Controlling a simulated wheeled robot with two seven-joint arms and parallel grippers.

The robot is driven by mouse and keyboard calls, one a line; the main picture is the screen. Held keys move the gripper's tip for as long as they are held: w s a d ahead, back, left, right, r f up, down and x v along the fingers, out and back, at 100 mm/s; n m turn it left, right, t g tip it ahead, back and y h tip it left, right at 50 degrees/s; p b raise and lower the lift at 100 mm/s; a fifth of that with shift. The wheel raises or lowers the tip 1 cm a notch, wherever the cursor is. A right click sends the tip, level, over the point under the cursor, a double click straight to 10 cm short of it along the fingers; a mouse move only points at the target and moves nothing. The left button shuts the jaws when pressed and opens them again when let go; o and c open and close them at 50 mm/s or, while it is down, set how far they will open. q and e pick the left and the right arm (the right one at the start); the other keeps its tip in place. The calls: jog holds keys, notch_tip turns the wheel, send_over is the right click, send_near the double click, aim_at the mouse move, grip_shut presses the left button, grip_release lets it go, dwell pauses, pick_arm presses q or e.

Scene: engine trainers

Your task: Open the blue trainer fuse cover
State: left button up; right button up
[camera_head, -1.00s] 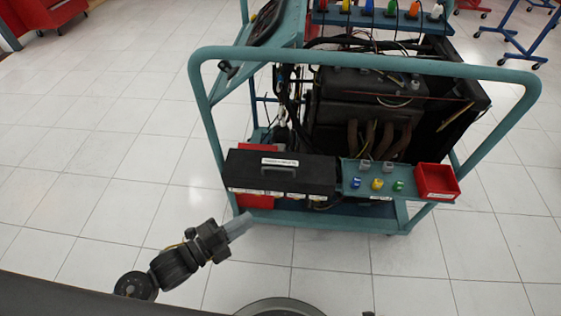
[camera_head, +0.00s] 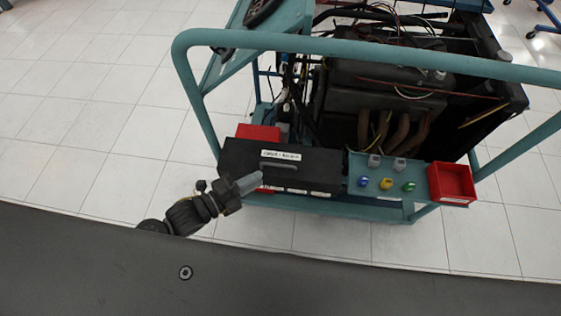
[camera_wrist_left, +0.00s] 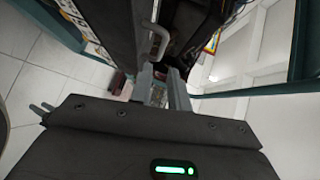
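The fuse cover is the long black box lid (camera_head: 230,158) on the front of the blue-green trainer cart. It looks closed, with a white label and a grey handle (camera_head: 279,166) on it. My left gripper (camera_head: 250,183) is just in front of the lid's left part, left of and below the handle. In the left wrist view the fingers (camera_wrist_left: 161,80) stand apart with nothing clearly between them. The handle (camera_wrist_left: 162,42) shows just beyond the fingertips, beside the dark lid (camera_wrist_left: 115,25). Whether a finger touches the box cannot be told. My right gripper is out of view.
The cart's thick rail (camera_head: 370,47) arches over the engine (camera_head: 390,90). Right of the box are a small panel with coloured knobs (camera_head: 386,184) and a red tray (camera_head: 452,183). A red part (camera_head: 258,132) shows behind the box. The tiled floor at left is clear.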

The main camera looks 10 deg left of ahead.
aim_at(280, 165)
pick_arm(q)
jog(key=x, duration=0.9)
jog(key=shift+w+d, duration=0.1)
jog(key=shift+w, duration=0.05)
grip_shut()
